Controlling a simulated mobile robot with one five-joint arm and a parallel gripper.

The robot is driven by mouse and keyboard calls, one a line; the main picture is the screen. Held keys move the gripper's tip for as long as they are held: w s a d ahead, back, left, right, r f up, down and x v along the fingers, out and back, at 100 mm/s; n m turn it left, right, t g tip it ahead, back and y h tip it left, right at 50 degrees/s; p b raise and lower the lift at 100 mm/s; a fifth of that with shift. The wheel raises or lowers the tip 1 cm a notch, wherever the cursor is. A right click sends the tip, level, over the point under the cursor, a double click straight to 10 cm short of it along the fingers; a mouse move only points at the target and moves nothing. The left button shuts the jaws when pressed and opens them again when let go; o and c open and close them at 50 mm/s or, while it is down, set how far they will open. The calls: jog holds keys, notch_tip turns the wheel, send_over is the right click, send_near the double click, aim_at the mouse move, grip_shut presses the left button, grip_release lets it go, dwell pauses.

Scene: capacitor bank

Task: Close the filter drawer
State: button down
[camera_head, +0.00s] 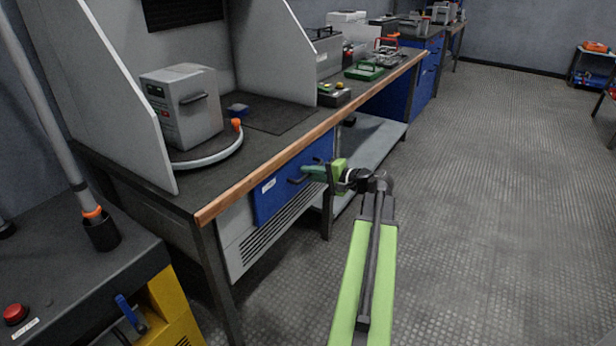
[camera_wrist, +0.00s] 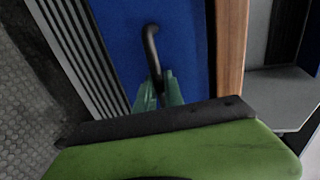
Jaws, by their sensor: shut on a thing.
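The filter drawer (camera_head: 275,195) has a blue front with a white label and a dark handle (camera_head: 297,181). It sits under the wooden edge of the workbench, above a grey vented panel, and its front appears to stand out from that panel. My gripper (camera_head: 308,173) reaches it from the right, with its green fingers at the handle. In the wrist view the blue drawer front (camera_wrist: 185,50) fills the middle, and the curved black handle (camera_wrist: 152,50) runs down between the green fingertips (camera_wrist: 158,88). The fingers are shut on the handle's near end. How far the drawer is out cannot be told.
The workbench's wooden edge (camera_head: 310,138) runs just above the drawer. A grey box (camera_head: 181,108) with a handle stands on the bench. A lower shelf (camera_head: 368,150) lies behind my gripper. A yellow and black cabinet (camera_head: 150,290) stands at the lower left. The floor (camera_head: 490,200) at right is clear.

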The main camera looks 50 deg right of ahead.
jog(key=shift+w+a, duration=0.15)
jog(key=shift+w, duration=0.1)
jog(key=c, duration=1.7)
grip_release()
jog(key=shift+c, duration=0.2)
jog(key=p+v, duration=0.3)
jog(key=v, duration=1.4)
jog(key=shift+s+p, duration=0.3)
jog(key=shift+s, duration=0.1)
